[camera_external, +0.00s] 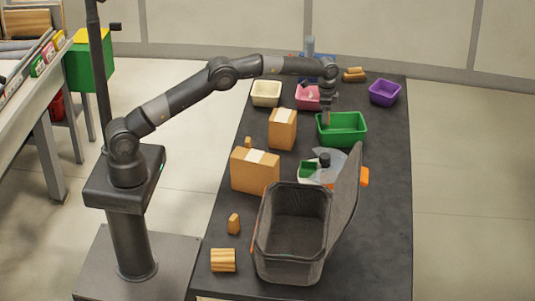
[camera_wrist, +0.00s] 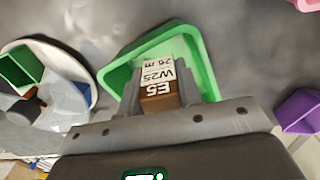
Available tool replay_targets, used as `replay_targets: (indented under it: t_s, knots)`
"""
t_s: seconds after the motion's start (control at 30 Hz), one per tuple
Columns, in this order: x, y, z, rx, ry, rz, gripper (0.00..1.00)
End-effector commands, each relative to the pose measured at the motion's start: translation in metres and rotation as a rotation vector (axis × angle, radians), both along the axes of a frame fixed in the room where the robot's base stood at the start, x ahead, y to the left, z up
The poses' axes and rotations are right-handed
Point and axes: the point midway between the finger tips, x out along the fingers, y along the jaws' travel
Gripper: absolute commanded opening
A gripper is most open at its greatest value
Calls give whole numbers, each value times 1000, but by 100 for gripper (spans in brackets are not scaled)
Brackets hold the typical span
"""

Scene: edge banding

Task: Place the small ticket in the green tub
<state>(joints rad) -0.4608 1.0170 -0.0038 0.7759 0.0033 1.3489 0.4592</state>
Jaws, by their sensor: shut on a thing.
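My gripper (camera_external: 327,108) is shut on the small ticket, a white label printed "E5 W25" with a brown block-like side, seen between the fingers in the wrist view (camera_wrist: 158,76). In the external view only a small brown bit of the ticket (camera_external: 326,119) shows below the fingers. The green tub (camera_external: 346,141) stands on the dark table. My gripper is over the tub's left part. In the wrist view the tub's rim (camera_wrist: 207,68) surrounds the ticket on its far sides. The fingers hide the near part of the tub, and I cannot tell whether the ticket touches its floor.
A cream tub (camera_external: 266,96), a pink tub (camera_external: 307,100) and a purple tub (camera_external: 384,93) stand around the far end. Cardboard boxes (camera_external: 255,172) stand at left. A round white tray (camera_wrist: 88,70) and a large grey bin (camera_external: 290,248) with a raised lid are nearer.

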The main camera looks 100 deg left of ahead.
Motion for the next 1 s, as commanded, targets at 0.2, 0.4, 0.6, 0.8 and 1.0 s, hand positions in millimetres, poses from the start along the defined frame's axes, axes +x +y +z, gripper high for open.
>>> replay_targets:
  t_s: [0.2,0.4,0.6,0.8,1.0]
  knots:
    - [0,0,-21,0,0,0,11]
    - [-1,0,-50,-1,2,0,11]
    - [0,0,-68,1,-2,-1,11]
    - [0,0,-68,1,-1,-1,11]
    - [0,0,-71,1,-1,-1,39]
